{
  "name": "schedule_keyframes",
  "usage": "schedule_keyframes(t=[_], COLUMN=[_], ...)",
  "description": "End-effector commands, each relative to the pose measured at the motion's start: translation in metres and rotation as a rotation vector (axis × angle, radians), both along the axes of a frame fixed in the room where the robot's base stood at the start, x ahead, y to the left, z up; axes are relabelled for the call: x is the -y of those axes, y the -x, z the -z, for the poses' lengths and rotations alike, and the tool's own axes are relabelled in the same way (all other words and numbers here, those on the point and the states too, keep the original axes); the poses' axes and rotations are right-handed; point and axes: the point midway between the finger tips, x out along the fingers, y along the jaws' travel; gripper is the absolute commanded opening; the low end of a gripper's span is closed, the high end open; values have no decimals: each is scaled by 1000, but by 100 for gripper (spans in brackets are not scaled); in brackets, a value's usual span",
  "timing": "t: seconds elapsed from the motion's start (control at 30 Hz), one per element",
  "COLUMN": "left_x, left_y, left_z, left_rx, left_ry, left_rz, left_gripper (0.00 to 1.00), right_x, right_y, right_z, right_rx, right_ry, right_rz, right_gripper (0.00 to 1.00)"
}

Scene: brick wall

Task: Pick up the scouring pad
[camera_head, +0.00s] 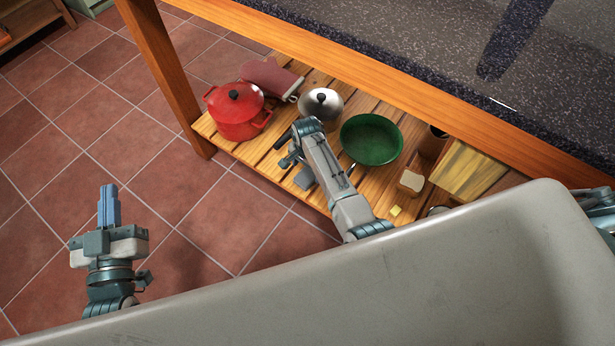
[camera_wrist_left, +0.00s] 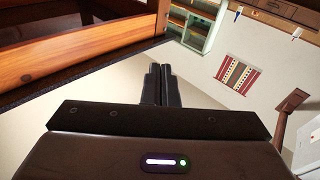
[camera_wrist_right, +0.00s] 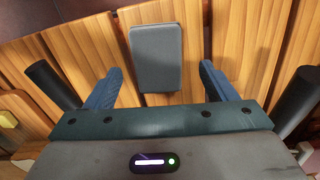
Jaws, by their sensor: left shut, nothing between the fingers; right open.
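The scouring pad, a dark grey rectangular block (camera_wrist_right: 156,57), lies on the slatted wooden shelf. In the right wrist view it is between and just beyond the fingers of my right gripper (camera_wrist_right: 158,76), which is open and not closed on it. In the head view a grey pad (camera_head: 304,178) shows beside my right gripper (camera_head: 284,151), partly hidden by the arm. My left gripper (camera_head: 108,192) is shut and empty above the tiled floor, away from the shelf. In the left wrist view its fingers (camera_wrist_left: 162,72) are together.
A table leg (camera_head: 165,75) stands left.

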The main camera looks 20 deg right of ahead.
Motion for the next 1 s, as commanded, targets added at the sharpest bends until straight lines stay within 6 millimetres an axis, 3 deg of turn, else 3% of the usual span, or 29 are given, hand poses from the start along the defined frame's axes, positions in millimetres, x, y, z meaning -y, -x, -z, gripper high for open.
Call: schedule_keyframes(t=[0.3, 0.47, 0.7, 0.93, 1.0], left_x=[-2, -2, -2, -2, -2], left_y=[2, 5, 6, 6, 6], left_z=[-58, -70, -71, -71, -71], left_rx=[332, 399, 405, 404, 404], left_ry=[-21, -25, -26, -26, -26], left_rz=[-11, -12, -12, -12, -12], left_gripper=[0, 0, 0, 0, 0], right_x=[2, 2, 2, 2, 2], right_y=[3, 2, 3, 3, 3], right_z=[29, 33, 33, 33, 33], right_rx=[-1, 1, 1, -1, -1], right_ry=[0, -1, -1, -1, -1], right_rz=[0, 0, 0, 0, 0], right_gripper=[78, 78, 78, 33, 31])
